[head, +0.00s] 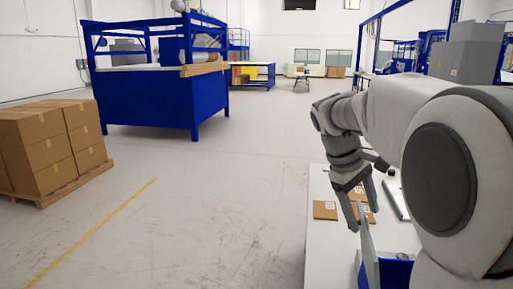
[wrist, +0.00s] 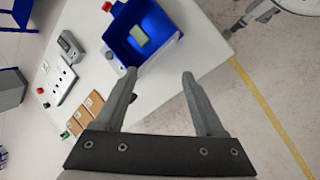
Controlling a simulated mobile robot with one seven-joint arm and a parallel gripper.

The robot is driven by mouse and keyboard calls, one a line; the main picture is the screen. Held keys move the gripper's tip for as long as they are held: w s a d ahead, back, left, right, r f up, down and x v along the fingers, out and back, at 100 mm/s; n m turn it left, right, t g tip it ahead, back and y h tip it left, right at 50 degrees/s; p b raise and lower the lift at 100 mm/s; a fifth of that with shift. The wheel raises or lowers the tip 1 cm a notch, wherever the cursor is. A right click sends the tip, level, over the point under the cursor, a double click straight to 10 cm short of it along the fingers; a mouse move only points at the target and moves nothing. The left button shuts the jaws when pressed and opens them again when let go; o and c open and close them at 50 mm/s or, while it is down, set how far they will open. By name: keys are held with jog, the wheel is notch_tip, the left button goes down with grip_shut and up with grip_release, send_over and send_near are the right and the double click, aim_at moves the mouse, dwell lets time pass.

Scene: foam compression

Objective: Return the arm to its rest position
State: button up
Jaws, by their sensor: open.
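My gripper (head: 364,216) hangs from my arm at the right of the head view, above the white table (head: 322,262). In the wrist view the gripper (wrist: 160,78) shows two grey fingers spread apart with nothing between them. A blue open box (wrist: 157,22) stands on the table beyond the fingertips and holds a small pale green block (wrist: 139,36). In the head view the box (head: 397,270) is partly hidden behind my arm.
Stacked cartons (head: 45,145) stand on a pallet at left. A large blue machine (head: 150,95) stands behind. The middle floor is clear.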

jog(key=s+a+f+m+t+y, duration=0.1)
jog(key=s+a+m+t+y, duration=0.1)
jog(key=s, duration=0.8)
jog(key=s+a+f+m+t+y, duration=0.2)
jog(key=s+a, duration=0.4)
jog(key=s, duration=0.4)
jog(key=shift+s+a+m+t+y, duration=0.3)
jog(key=shift+s+m+t, duration=0.1)
jog(key=shift+m+t, duration=0.5)
